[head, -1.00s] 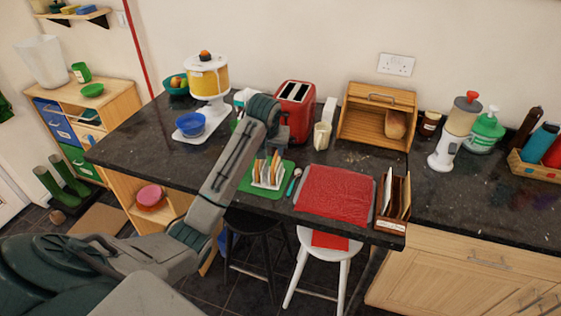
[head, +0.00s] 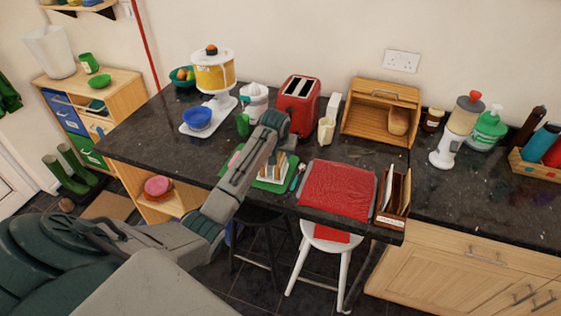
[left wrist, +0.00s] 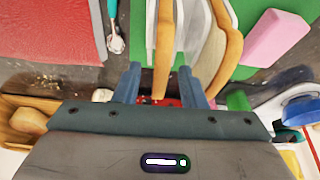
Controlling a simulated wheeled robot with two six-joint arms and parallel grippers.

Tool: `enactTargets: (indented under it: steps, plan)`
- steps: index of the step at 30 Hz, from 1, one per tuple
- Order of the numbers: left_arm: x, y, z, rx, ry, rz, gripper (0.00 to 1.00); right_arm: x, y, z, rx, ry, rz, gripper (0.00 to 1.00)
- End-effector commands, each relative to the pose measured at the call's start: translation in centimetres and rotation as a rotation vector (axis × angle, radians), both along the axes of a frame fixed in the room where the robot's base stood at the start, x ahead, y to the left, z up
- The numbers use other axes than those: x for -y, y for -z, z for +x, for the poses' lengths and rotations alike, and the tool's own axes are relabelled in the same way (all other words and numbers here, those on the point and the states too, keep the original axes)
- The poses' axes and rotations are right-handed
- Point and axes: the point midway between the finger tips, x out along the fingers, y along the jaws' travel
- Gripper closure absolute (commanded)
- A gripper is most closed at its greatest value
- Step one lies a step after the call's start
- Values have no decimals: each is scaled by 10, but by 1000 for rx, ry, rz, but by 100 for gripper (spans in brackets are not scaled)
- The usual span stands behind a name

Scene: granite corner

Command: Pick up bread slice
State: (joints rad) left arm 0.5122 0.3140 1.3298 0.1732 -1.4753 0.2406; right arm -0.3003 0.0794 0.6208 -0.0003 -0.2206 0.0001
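Bread slices (head: 281,163) stand upright in a white toast rack (head: 285,182) on a green mat (head: 299,186). My left arm covers part of the rack in the head view, and my fingertips are hidden there. In the left wrist view, one bread slice (left wrist: 163,50) reaches down between the two blue-grey fingers of my left gripper (left wrist: 160,82). The fingers are apart, with space on either side of that slice. Another bread slice (left wrist: 222,50) stands to the right, outside the fingers. My right gripper is out of view.
A red toaster (head: 297,108) stands behind the rack. A red mat (head: 338,190) and a letter holder (head: 393,200) lie to its right. A pink block (left wrist: 275,38) is close by in the wrist view. A blue bowl (head: 197,119) stands further left.

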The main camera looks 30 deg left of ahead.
Motion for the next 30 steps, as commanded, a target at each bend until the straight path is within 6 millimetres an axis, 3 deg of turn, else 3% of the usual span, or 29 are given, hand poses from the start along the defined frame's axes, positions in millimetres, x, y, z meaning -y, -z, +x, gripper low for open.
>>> enactTargets:
  steps: [2, 7, 20, 30]
  plan:
    - [0, 0, 0, 0, 0, 0, 67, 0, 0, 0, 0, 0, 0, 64]
    - [0, 0, 0, 0, 0, 0, 100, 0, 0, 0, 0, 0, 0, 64]
    - [0, -9, 1, 4, 0, 0, 100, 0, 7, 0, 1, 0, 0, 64]
    - [0, -74, 1, 7, 0, 1, 100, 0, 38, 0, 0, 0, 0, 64]
